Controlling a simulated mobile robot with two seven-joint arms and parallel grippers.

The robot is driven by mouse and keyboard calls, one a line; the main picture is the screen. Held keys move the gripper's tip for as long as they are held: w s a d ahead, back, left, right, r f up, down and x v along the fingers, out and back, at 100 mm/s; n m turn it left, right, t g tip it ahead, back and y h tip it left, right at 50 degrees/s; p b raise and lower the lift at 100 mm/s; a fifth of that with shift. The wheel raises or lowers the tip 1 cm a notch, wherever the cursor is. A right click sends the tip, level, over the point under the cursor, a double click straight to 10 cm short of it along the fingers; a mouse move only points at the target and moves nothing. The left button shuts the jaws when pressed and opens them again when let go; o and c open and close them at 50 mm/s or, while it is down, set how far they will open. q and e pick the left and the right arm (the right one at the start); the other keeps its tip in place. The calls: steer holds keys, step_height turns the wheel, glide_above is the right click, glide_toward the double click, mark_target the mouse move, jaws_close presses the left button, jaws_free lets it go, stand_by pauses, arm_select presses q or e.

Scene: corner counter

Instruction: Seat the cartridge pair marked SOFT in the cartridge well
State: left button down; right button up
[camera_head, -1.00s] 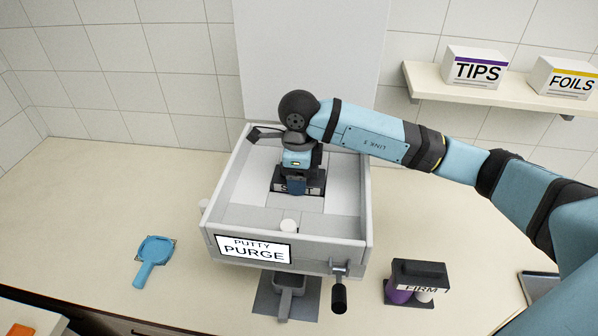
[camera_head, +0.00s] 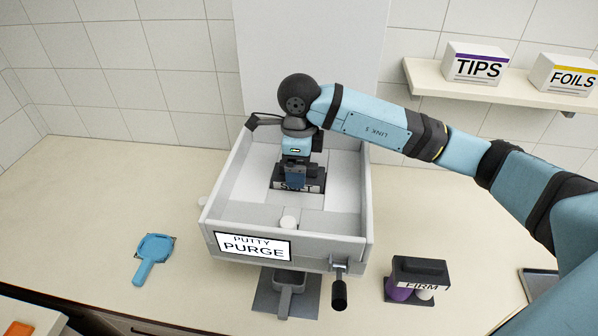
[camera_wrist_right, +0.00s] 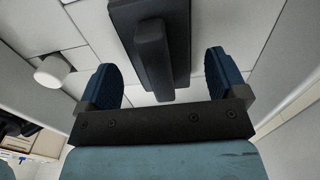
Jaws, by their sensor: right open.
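The SOFT cartridge pair (camera_head: 314,187) sits low in the middle of the grey tray-like machine, in an opening of its floor. Its label is partly hidden by my gripper; I cannot tell how deep it sits. My right gripper (camera_head: 297,176) is open and empty just above it. In the right wrist view, the blue fingers stand on either side of the dark bar handle (camera_wrist_right: 152,60), apart from it. The FIRM cartridge pair (camera_head: 420,280), with a black top and purple and white cylinders, stands on the counter right of the machine. My left gripper is not in view.
The machine's walls (camera_head: 362,200) surround my gripper. A PUTTY PURGE label (camera_head: 252,246), a black-handled lever (camera_head: 339,290) and a white knob (camera_head: 289,222) are near its front. A blue paddle-shaped tool (camera_head: 152,255) lies left. TIPS (camera_head: 478,67) and FOILS (camera_head: 568,80) boxes stand on the shelf.

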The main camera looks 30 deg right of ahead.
step_height(320, 180, up, 10)
steer(key=shift+f+b, duration=0.15)
steer(key=shift+b, duration=0.7)
